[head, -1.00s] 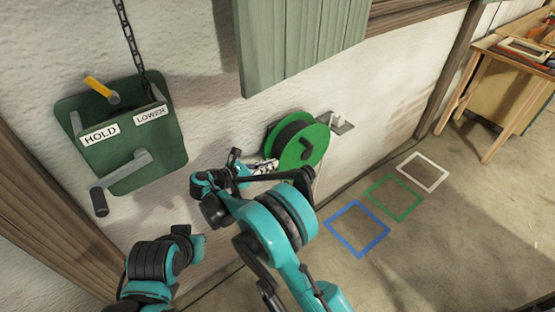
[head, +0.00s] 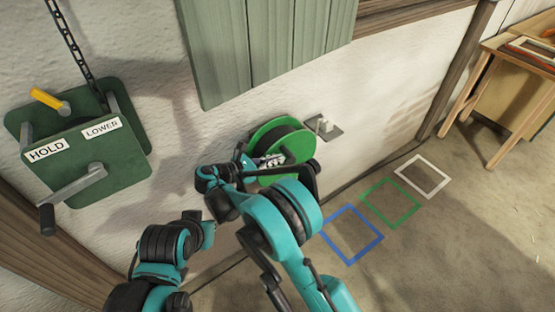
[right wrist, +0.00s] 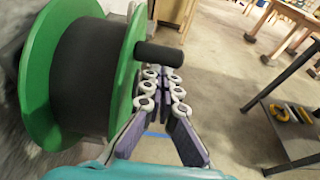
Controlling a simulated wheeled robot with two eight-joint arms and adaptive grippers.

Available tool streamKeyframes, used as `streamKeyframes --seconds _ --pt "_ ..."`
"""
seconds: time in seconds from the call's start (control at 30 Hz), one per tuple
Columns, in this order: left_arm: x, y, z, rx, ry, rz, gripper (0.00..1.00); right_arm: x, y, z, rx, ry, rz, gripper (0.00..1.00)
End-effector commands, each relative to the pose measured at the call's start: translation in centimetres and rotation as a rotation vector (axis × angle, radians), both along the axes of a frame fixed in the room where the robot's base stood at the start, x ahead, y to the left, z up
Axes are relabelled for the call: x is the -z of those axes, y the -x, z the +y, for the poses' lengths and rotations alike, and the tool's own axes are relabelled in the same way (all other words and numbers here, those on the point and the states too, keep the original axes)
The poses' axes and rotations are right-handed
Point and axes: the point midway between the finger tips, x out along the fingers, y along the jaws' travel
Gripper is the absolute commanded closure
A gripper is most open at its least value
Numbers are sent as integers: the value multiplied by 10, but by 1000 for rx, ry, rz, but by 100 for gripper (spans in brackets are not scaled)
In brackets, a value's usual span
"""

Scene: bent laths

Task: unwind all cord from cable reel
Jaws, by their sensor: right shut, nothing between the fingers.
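The cable reel (head: 262,134) has green flanges and is mounted on the wall. A dark band, apparently wound cord, fills the drum between its flanges (right wrist: 85,75). A black crank handle (right wrist: 158,54) sticks out from the near flange in the right wrist view. My right gripper (head: 272,162) is at the reel's front side, and my arm covers part of the reel. In the right wrist view its fingers (right wrist: 163,85) are close together, empty, beside the flange and just short of the handle; contact is unclear. My left gripper cannot be made out.
A green winch box (head: 80,145) with HOLD and LOWER labels, a crank and a chain hangs at the left. A grey-green shutter (head: 265,45) is above the reel. Blue (head: 350,235), green (head: 390,202) and white (head: 423,176) squares mark clear floor. A wooden table (head: 500,95) stands right.

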Motion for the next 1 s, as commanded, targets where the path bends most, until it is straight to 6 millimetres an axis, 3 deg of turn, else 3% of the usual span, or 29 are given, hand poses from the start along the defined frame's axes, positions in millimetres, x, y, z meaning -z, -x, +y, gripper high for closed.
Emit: streamKeyframes --seconds 0.17,0.43,1.0 --pt "-5 0 0 0 0 0 100 -3 -1 -2 1 -18 14 100" --pt "-35 0 0 0 0 0 100 -16 -9 -13 4 -171 123 100" --pt "-30 0 0 0 0 0 100 -12 -12 -16 1 -169 123 100"
